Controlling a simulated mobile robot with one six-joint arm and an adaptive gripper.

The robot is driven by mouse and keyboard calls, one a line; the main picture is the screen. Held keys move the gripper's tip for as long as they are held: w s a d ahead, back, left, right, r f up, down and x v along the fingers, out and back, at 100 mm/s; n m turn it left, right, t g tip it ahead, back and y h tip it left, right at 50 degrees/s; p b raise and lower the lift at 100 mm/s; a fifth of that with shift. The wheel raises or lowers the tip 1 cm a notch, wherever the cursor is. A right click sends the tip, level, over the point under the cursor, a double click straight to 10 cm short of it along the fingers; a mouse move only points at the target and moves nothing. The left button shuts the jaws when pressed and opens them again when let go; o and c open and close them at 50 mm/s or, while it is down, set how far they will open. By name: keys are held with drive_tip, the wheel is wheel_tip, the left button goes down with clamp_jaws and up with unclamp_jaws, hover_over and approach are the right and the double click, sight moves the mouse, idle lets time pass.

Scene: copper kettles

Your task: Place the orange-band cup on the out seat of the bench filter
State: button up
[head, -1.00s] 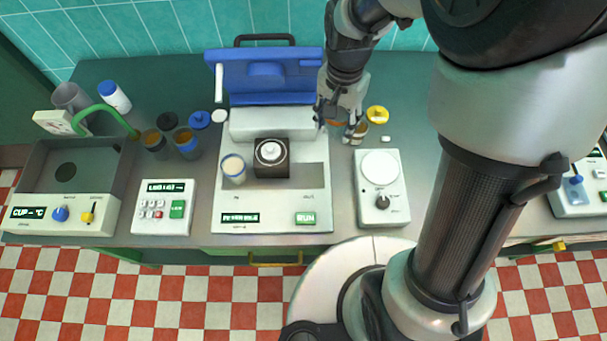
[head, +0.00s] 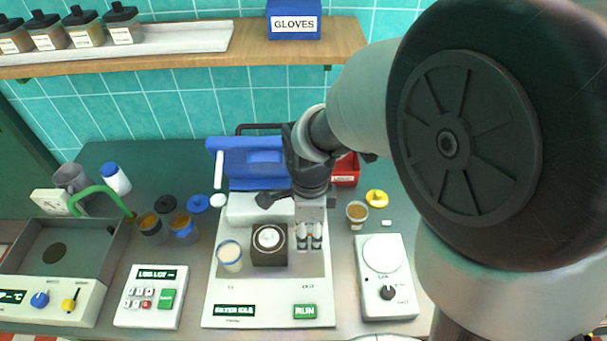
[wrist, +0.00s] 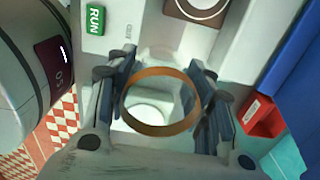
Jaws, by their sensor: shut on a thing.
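The orange-band cup shows in the wrist view as an orange rim (wrist: 133,116) between the two fingers of my gripper (wrist: 160,100), which are shut on it. In the head view my gripper (head: 310,238) points down over the right part of the bench filter (head: 270,289), right of its dark central block (head: 268,259). The fingers hide the cup there. The out seat is hidden under the gripper, and I cannot tell whether the cup touches it. The filter's blue lid (head: 232,160) stands raised at the back. A cup with pale contents (head: 230,256) stands left of the block.
A red bin (head: 346,172) is at the back. A shelf (head: 190,60) runs above.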

sight(308, 263)
wheel_tip(308, 263, down, 13)
drive_tip(key=b, duration=0.4)
drive_tip(key=shift+f, duration=0.1)
drive_tip(key=shift+f, duration=0.1)
drive_tip(key=o, duration=1.1)
drive_tip(key=shift+c, duration=0.2)
